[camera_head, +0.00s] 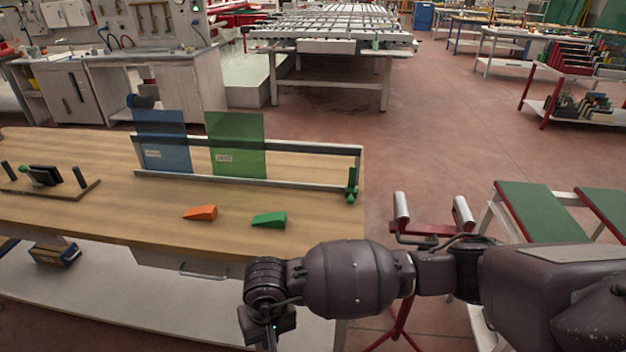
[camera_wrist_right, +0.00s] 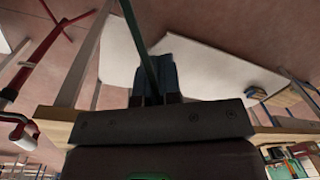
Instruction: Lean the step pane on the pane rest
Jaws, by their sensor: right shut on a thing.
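The pane rest is a long metal rail frame (camera_head: 315,148) along the back of the wooden table. A blue pane (camera_head: 163,140) and a green pane (camera_head: 238,140) stand against it, each with a small label that I cannot read. My right gripper (camera_head: 268,329) is low at the table's front edge. In the right wrist view my right gripper (camera_wrist_right: 156,82) is shut on a thin dark-green strip (camera_wrist_right: 137,38), which looks like a pane seen edge-on. Its face is hidden, and I cannot tell whether it is the step pane. My left gripper is not in view.
An orange wedge (camera_head: 200,212) and a green wedge (camera_head: 269,220) lie on the wooden table (camera_head: 130,210). A board with black posts (camera_head: 50,186) stands at left. The rest's right stretch is free of panes. A red roller stand (camera_head: 430,228) is right of the table.

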